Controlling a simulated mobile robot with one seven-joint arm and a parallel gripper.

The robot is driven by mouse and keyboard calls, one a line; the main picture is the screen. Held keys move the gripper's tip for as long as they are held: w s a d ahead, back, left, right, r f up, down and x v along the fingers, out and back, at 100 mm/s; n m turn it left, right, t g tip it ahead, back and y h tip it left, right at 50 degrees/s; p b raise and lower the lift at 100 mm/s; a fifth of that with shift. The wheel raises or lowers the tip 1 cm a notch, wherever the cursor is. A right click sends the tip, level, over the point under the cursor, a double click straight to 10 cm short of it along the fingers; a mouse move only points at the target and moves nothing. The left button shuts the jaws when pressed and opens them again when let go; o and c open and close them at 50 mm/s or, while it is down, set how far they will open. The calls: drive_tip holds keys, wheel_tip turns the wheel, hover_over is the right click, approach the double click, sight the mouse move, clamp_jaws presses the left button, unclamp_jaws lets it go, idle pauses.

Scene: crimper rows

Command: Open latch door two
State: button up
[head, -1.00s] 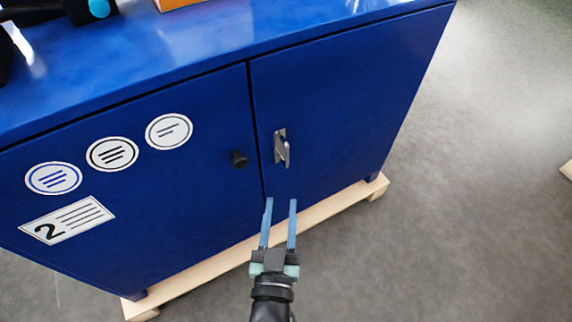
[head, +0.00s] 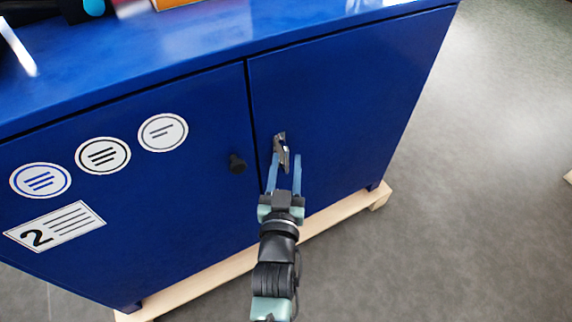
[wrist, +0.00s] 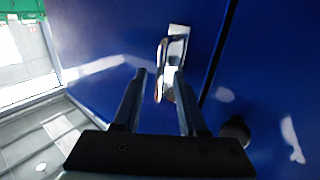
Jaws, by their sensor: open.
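The blue cabinet has two doors; the left door (head: 130,215) bears a label with a "2" (head: 54,226) and a black knob (head: 237,164). The right door (head: 350,110) has a metal latch handle (head: 281,148) near the seam. In the wrist view the latch handle (wrist: 172,62) lies ahead, between and beyond the fingertips. My gripper (head: 285,160) is open and empty, its fingers pointing at the latch handle from just below it. Whether the fingertips touch the handle cannot be told. The knob (wrist: 234,132) shows at lower right in the wrist view.
The cabinet stands on a pale wooden pallet (head: 345,208) that juts out at the front. Some objects, including an orange-edged box (head: 172,4), sit on the cabinet top.

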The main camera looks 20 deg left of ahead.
clamp_jaws()
idle(1.4)
